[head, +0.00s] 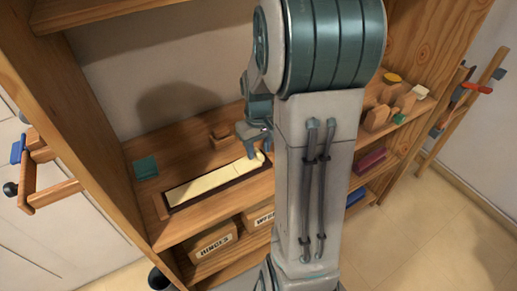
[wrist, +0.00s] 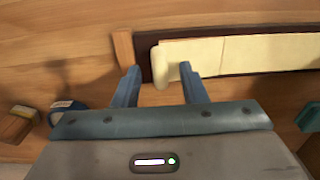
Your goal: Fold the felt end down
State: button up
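A long cream strip, which looks like the felt (head: 213,183), lies along a dark base on the wooden shelf. It also shows in the wrist view (wrist: 270,50), with a seam across it. Its near end (wrist: 159,65) looks raised or curled into a rounded edge, with the dark base showing beside it. My gripper (wrist: 159,70) is open over this end. One finger is to the left, clear of the cream edge, and the other is close to its right side. Nothing is visibly held. I cannot tell whether a finger touches it. In the head view my gripper (head: 254,133) is at the strip's right end, partly hidden by my arm.
A blue round item (wrist: 68,110) is left of my gripper. Wooden pieces (head: 382,112) stand at right. Boxes (head: 211,240) sit on the shelf below. Side walls bound the shelf.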

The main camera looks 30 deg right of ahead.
jog(key=shift+f, duration=0.4)
grip_shut()
jog(key=shift+a+r+p, duration=0.25)
jog(key=shift+a+r, duration=0.1)
jog(key=shift+r, duration=0.25)
jog(key=shift+a+r+p, duration=0.2)
jog(key=shift+a+r, duration=0.15)
jog(key=shift+r, duration=0.2)
jog(key=shift+a+r, duration=0.1)
jog(key=shift+a, duration=0.1)
jog(key=shift+s, duration=0.1)
jog(key=shift+c, duration=0.9)
grip_release()
jog(key=shift+a, duration=0.1)
jog(key=shift+o, duration=0.9)
jog(key=shift+a, duration=0.2)
jog(key=shift+d, duration=0.15)
